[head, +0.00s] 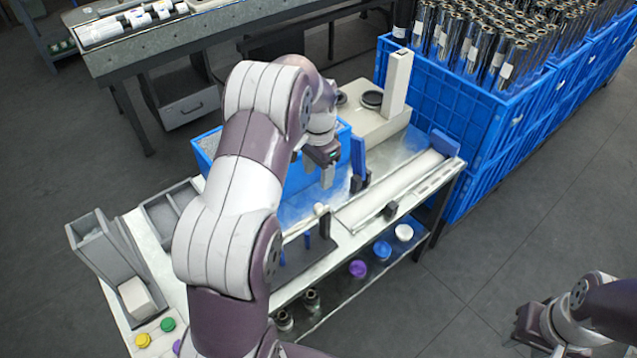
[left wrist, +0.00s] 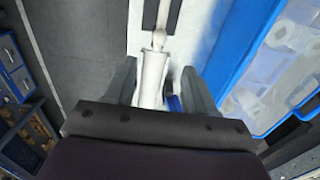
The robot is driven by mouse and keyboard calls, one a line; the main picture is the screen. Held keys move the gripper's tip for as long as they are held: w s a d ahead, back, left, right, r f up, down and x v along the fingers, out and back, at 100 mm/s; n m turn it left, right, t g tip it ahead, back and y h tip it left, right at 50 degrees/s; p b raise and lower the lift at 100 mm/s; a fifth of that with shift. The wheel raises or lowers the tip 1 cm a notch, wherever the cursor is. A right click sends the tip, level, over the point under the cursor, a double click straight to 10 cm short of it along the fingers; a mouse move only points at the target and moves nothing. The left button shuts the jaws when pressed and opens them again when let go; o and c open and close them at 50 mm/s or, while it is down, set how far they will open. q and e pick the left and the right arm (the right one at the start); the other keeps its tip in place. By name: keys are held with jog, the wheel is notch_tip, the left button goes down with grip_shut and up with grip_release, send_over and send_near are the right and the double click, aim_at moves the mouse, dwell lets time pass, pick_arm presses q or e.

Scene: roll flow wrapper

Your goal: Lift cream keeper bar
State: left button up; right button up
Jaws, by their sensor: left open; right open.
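A long cream bar (head: 390,192), which I take to be the keeper bar, lies along the right part of the workbench. A pale knob (head: 319,209) shows near its left end. In the left wrist view the cream bar (left wrist: 150,75) runs between my fingers, with a pale knob (left wrist: 158,38) beyond it. My left gripper (head: 327,176) points down over the bench, with a blue upright (head: 358,158) beside it. It is open; the height gap and any contact cannot be told. My right gripper (head: 528,325) is open, away from the bench at lower right.
A blue bin (head: 297,182) stands close behind my left gripper. A cream machine with a tall post (head: 397,82) is at the back. Blue crates of rolls (head: 480,95) border the right. A grey holder (head: 100,250) stands at the left end. Floor in front is clear.

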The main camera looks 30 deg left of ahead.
aim_at(318, 205)
pick_arm(q)
notch_tip(318, 205, down, 11)
jog(key=shift+r+p, duration=0.1)
jog(key=shift+p, duration=0.9)
jog(key=shift+s+f, duration=0.1)
jog(key=shift+f, duration=0.25)
grip_shut()
